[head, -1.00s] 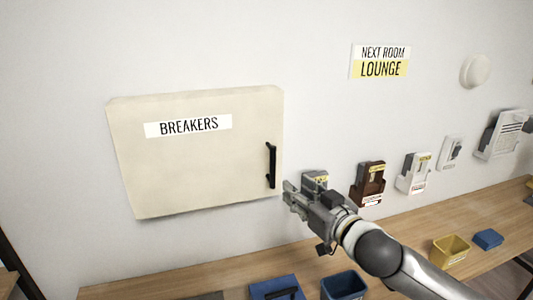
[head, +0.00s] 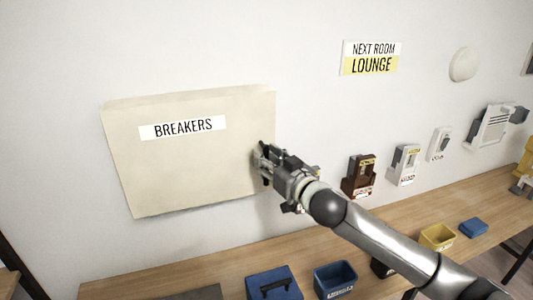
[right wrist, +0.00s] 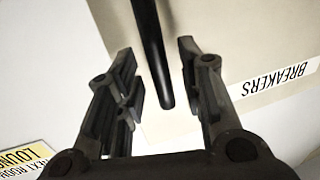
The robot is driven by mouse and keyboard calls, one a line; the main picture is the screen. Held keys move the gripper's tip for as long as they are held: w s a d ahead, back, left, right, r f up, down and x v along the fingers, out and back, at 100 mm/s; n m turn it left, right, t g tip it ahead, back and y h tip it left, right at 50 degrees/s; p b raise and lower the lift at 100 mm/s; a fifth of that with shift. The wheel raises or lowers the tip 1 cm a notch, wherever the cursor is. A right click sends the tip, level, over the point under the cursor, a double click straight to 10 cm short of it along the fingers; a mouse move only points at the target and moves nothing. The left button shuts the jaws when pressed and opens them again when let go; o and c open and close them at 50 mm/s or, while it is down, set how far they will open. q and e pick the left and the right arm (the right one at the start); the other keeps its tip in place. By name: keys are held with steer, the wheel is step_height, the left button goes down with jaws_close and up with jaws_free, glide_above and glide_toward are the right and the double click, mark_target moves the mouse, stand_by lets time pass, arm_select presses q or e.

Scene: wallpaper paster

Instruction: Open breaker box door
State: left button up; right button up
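The cream breaker box (head: 190,165) with its "BREAKERS" label (head: 183,128) hangs on the wall, and its door is shut. My right gripper (head: 262,163) is at the door's right edge and hides the black handle in the head view. In the right wrist view the black handle (right wrist: 152,55) stands between the two open fingers of the gripper (right wrist: 160,90), with a gap to each finger. The box door (right wrist: 235,50) lies behind it. My left gripper is not in view.
A wooden bench (head: 225,255) runs below the box, with a blue toolbox (head: 272,285), a blue bin (head: 335,280) and a yellow bin (head: 437,237). Small wall units, including a brown one (head: 360,175), hang to the right.

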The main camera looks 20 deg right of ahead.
steer(key=shift+w+a, duration=0.15)
steer(key=shift+w, duration=0.25)
jaws_close()
